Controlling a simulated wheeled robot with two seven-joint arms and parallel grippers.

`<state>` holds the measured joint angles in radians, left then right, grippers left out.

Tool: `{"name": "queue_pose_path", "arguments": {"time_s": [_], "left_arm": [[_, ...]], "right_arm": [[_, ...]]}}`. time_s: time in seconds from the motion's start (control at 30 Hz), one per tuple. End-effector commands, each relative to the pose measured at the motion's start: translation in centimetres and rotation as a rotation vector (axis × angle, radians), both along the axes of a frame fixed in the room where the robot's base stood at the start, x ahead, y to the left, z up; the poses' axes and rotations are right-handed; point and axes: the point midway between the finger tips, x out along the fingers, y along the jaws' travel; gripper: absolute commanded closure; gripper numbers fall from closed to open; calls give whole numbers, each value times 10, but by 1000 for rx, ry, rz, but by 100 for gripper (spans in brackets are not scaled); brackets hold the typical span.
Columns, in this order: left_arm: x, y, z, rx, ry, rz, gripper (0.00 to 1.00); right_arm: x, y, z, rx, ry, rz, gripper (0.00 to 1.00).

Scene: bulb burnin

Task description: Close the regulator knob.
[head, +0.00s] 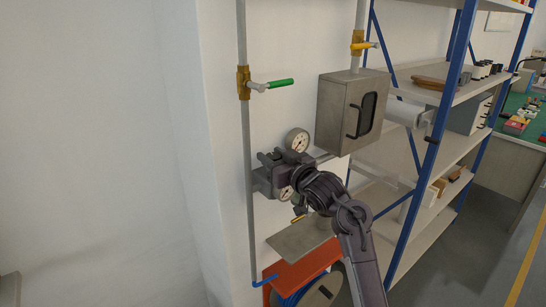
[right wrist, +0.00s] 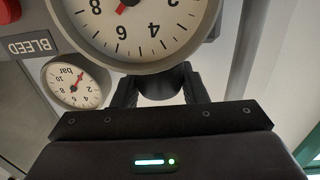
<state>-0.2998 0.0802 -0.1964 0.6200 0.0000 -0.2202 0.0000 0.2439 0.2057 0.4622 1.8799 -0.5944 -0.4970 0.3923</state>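The regulator, with a large gauge (head: 297,140) above and a smaller gauge (head: 286,193) below, is on the wall pipework in the head view. My right gripper (head: 268,174) is at the regulator, coming from the right, and covers most of it. In the right wrist view the large gauge (right wrist: 140,28) and small gauge (right wrist: 76,83) appear upside down. The dark round regulator knob (right wrist: 158,88) sits below the large gauge, between the two fingers of my right gripper (right wrist: 160,92). Both fingers appear to press its sides. My left gripper is out of view.
A green-handled valve (head: 272,85) and a yellow-handled valve (head: 363,45) are on the pipes above. A grey wall box (head: 352,109) is close on the right. A red hose reel (head: 302,272) stands below. Blue-framed shelving (head: 432,150) is at the right.

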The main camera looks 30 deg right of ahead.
Motion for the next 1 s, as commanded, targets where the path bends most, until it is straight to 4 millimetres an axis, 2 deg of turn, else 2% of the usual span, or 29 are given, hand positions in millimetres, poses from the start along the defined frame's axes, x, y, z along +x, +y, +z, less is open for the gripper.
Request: {"name": "queue_pose_path", "arguments": {"time_s": [0.03,0.13,0.27,0.4,0.5,0.7,0.97,1.0], "left_arm": [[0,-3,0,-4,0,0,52],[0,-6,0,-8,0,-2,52],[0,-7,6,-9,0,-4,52],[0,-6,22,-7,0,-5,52],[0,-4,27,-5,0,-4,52],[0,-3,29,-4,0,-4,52],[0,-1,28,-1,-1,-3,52],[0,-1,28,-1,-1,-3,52]], "right_arm": [[0,0,0,-1,0,1,71],[0,0,0,-1,0,1,84],[1,-1,2,-5,0,20,84],[1,-1,5,-9,3,119,84],[1,-1,3,-8,2,196,84],[0,0,1,-1,1,271,84],[0,0,0,0,-1,273,84],[0,0,0,0,-1,272,56]]}}
